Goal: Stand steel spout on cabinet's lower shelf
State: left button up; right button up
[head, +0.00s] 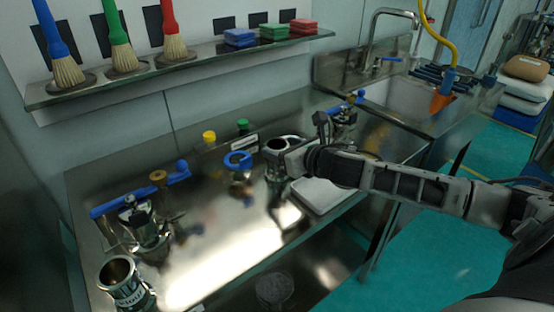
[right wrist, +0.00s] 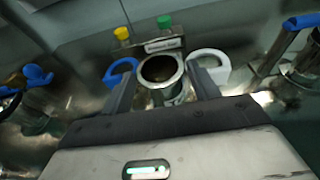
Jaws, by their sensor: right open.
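A steel spout (head: 277,172), a hollow cylinder with a wide open mouth, stands on the steel counter. My right gripper (head: 290,158) is at it, coming from the right. In the right wrist view the spout's round mouth (right wrist: 162,69) lies between the two open fingers of my right gripper (right wrist: 163,85); I cannot tell whether they touch it. A similar steel cylinder (head: 122,280) stands at the counter's near left. The cabinet's lower shelf (head: 318,272) shows in part below the counter. My left gripper is not in view.
A white tray (head: 322,196) lies right of the spout. A blue ring clamp (head: 238,161) is at its left, with yellow (head: 209,137) and green (head: 243,126) caps behind. A round object (head: 275,290) shows low down, near the lower shelf. Brushes (head: 119,40) stand on the wall shelf.

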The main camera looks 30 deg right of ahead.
aim_at(272, 140)
jog(key=x, duration=0.4)
jog(key=shift+w+p, duration=0.35)
jog(key=shift+p, duration=0.05)
jog(key=c, duration=0.9)
jog(key=shift+r, duration=0.1)
jog(key=shift+c, duration=0.7)
jog(key=shift+r, duration=0.15)
